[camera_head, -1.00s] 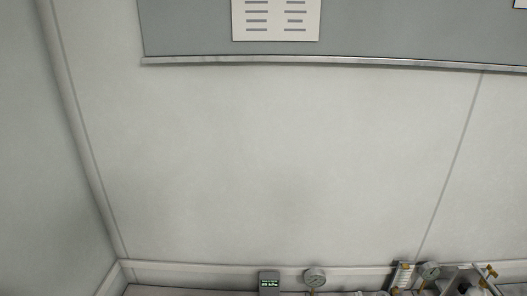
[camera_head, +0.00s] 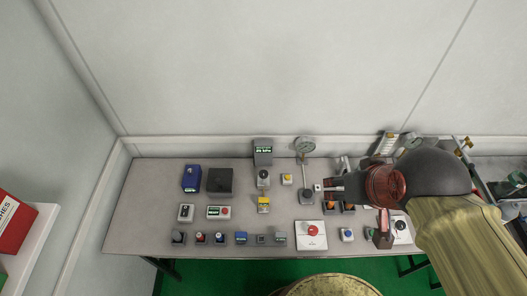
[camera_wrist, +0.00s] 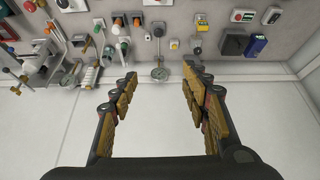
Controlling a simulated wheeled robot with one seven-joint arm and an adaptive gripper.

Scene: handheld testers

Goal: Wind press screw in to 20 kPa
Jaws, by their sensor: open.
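A grey box with a green digital display (camera_head: 263,147) stands at the back of the bench; its small digits are hard to read. Below it are a grey cylindrical part (camera_head: 264,178) and a yellow block (camera_head: 263,203). A round dial gauge (camera_head: 305,145) stands on a post to their right, and it also shows in the wrist view (camera_wrist: 159,73). I cannot tell for sure which part is the press screw. My gripper (camera_head: 328,188) is above the bench, right of the gauge post. In the wrist view its fingers (camera_wrist: 160,78) are spread and empty.
The bench (camera_head: 140,200) holds several small testers and switches, including a blue box (camera_head: 191,178), a dark box (camera_head: 220,181) and a red button on a white plate (camera_head: 312,231). Metal fixtures crowd the right end. The wall is close behind. The bench's left end is clear.

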